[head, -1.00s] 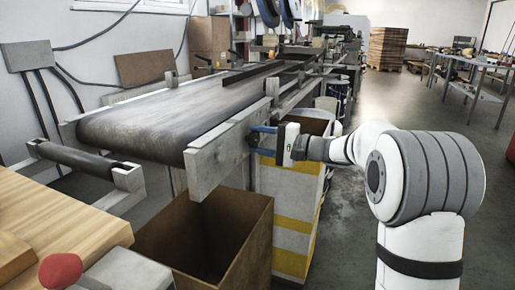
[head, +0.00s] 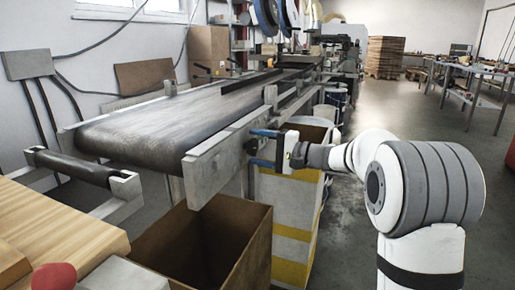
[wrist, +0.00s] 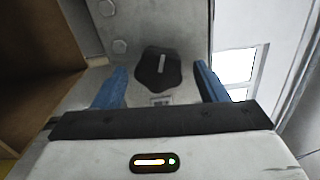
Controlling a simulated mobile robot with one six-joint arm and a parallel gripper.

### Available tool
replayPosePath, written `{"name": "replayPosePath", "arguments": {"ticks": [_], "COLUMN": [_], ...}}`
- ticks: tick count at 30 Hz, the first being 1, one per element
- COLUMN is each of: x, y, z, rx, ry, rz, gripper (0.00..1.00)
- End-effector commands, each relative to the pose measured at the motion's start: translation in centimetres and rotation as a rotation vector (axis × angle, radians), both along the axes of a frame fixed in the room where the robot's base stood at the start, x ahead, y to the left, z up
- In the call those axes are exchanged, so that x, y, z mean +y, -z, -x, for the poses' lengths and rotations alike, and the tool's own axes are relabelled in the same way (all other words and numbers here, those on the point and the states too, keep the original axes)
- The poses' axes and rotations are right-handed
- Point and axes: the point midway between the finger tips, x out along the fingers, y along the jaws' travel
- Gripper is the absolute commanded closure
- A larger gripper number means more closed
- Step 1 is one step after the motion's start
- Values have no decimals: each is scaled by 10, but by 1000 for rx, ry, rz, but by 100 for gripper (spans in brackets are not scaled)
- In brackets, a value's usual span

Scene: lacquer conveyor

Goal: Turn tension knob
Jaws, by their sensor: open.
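The tension knob (wrist: 158,72) is a dark, lobed knob with a pale line on its face, mounted on the grey metal side plate of the conveyor. In the wrist view it lies ahead of my gripper (wrist: 160,82), between the two blue fingers but beyond their tips or near them; the exact depth is unclear. The fingers are apart and nothing is held. In the head view my gripper (head: 264,148) reaches from the right to the plate at the conveyor's near end. There the knob is too small to make out clearly.
The conveyor belt (head: 170,118) runs away to the back. An open cardboard box (head: 165,250) stands below its near end, beside a white and yellow bin (head: 292,215). Two bolts show on the plate in the wrist view. A wooden table (head: 60,215) is at left; open floor lies right.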

Motion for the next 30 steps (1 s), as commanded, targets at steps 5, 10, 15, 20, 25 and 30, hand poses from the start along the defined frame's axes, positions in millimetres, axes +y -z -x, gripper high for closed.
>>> {"name": "replayPosePath", "arguments": {"ticks": [5, 10, 15, 20, 25, 30], "x": [-10, -38, -62, -72, -74, -73], "y": [-1, -3, -2, -1, 0, 0], "z": [3, 12, 21, 25, 25, 25], "rx": [1, 2, 1, 0, 0, 0], "ry": [1, 4, 3, 0, 0, 0], "rz": [0, 1, 0, 0, 0, 0], "gripper": [34, 34, 34, 34, 34, 34]}}
